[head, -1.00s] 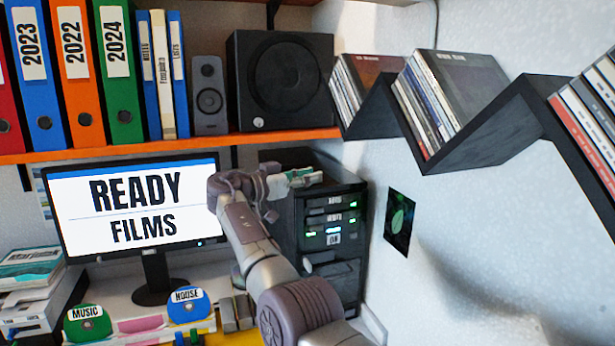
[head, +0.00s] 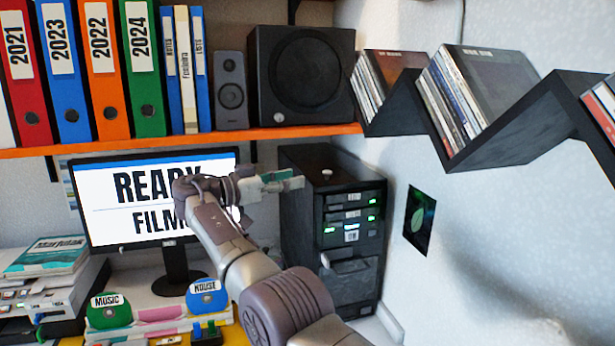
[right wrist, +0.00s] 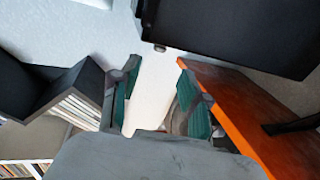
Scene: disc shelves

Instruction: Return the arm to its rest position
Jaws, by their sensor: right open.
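My right arm reaches up from the bottom of the head view. Its gripper (head: 280,182) is in front of the desk, beside the left edge of the black tower unit (head: 350,278) and below the orange shelf. In the right wrist view the two green-padded fingers (right wrist: 158,85) stand apart with nothing between them. The gripper is open and empty. My left gripper is not in view.
The monitor (head: 110,190) is partly hidden by my arm. Above are the orange shelf (head: 185,141) with binders and the large speaker (head: 300,75). A black zigzag shelf (head: 510,120) holds discs on the right wall. Blue House (head: 207,297) and green Music (head: 109,311) discs stand below.

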